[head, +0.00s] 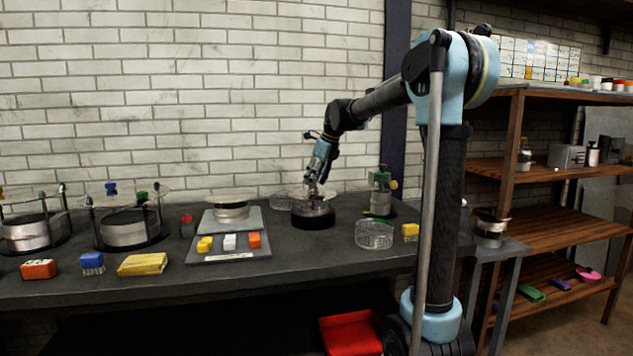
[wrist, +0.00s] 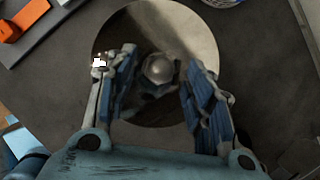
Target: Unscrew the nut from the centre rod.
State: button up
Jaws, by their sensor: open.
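The nut (wrist: 158,68) shows in the wrist view as a rounded, silver dome at the middle of a pale round disc (wrist: 193,25). The centre rod is not clearly seen. My gripper (wrist: 160,85) is open, with one blue-padded finger to each side of the nut and a gap on both sides. In the head view my gripper (head: 314,186) points down over a round unit with a dark base (head: 313,219) on the bench. The nut is too small and too covered by the fingers to make out there.
A green-topped canister (head: 381,192) and a clear round dish (head: 374,235) stand to the right. Two jar-like assemblies (head: 128,232) stand at the left.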

grip_shut()
jog(key=shift+w+n+g+y, duration=0.15)
jog(key=shift+n+g, duration=0.25)
jog(key=shift+n, duration=0.6)
jog(key=shift+w+n+g+y, duration=0.15)
jog(key=shift+n+g, duration=0.25)
jog(key=shift+n, duration=0.6)
jog(key=n, duration=0.2)
jog(key=n+g, duration=0.1)
jog(key=shift+w+n, duration=0.2)
jog(key=shift+n, duration=0.2)
jog(key=n+g, duration=0.1)
jog(key=n, duration=0.1)
jog(key=n+g, duration=0.1)
jog(key=n, duration=0.1)
jog(key=shift+w+a, duration=0.15)
jog(key=shift+w, duration=0.05)
jog(key=n+g+h, duration=0.1)
jog(key=n, duration=0.3)
jog(key=shift+w, duration=0.15)
grip_release()
